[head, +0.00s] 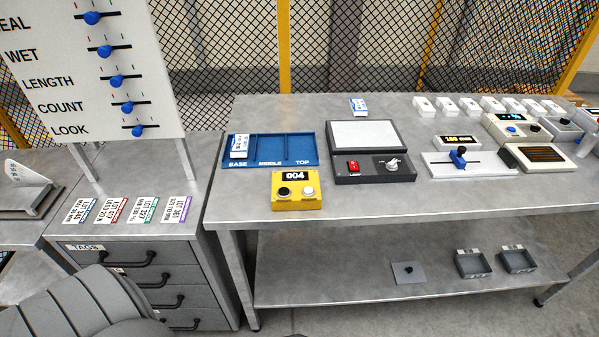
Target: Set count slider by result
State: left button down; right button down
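The white board (60,75) at the upper left carries rows labelled WET, LENGTH, COUNT and LOOK, plus a top row cut off by the frame edge. The COUNT row has a blue slider knob (127,107) near the middle of its dark track, with small tick marks above. The other rows' blue knobs also sit near mid-track. A yellow counter box (297,201) on the bench reads 004 and has one black and one white button. Neither of my grippers is in view.
The metal bench (240,200) holds a blue BASE/MIDDLE/TOP tray (270,160), a grey device with a red switch (375,168), a blue-knobbed slide gauge (458,157) and several small white blocks. Printed tags (112,210) lie on the drawer cabinet (150,260) below the board.

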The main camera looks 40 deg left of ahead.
aim_at(127, 107)
jog(key=u, duration=2.25)
